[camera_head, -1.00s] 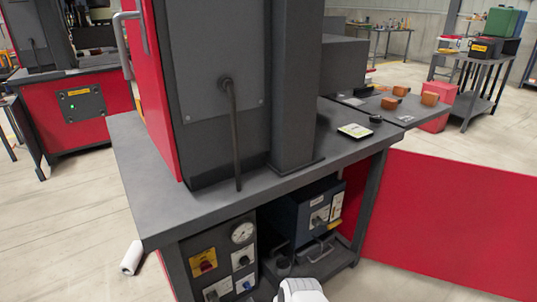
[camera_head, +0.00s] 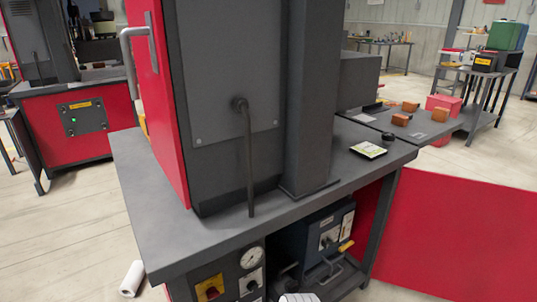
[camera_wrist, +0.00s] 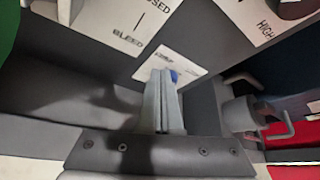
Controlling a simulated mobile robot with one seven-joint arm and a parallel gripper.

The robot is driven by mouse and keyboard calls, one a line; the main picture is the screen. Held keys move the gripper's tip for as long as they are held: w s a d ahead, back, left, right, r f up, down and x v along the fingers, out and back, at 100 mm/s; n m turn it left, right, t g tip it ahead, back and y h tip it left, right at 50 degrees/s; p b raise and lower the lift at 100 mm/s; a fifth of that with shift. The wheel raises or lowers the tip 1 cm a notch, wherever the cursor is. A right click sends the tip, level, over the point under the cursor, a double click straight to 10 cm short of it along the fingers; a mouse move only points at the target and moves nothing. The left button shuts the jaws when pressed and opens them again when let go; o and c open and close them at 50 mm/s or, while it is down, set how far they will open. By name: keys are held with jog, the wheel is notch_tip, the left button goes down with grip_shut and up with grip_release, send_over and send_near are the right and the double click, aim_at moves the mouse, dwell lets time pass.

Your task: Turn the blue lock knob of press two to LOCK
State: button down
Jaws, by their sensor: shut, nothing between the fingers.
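In the wrist view, a small blue part of the lock knob (camera_wrist: 174,76) shows just right of my fingertips, on a white label plate (camera_wrist: 188,64). The fingers hide most of the knob and much of the plate's lettering, so its setting cannot be read. My gripper (camera_wrist: 163,76) is shut, its two fingers together in front of the plate. I cannot tell whether they touch the knob. In the head view the knob is not visible; the control panel (camera_head: 227,282) is cut off by the bottom edge.
A plate reading BLEED (camera_wrist: 122,28) and one reading HIGH (camera_wrist: 262,18) lie near the fingers. A hooked grey fitting (camera_wrist: 245,112) stands to their right. In the head view, a dark blue unit (camera_head: 300,235) sits under the bench top (camera_head: 210,232), right of the panel gauge (camera_head: 251,258).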

jog(key=shift+w+d+f, duration=0.15)
jog(key=shift+d+f, duration=0.1)
jog(key=shift+d, duration=0.05)
dwell(0.7)
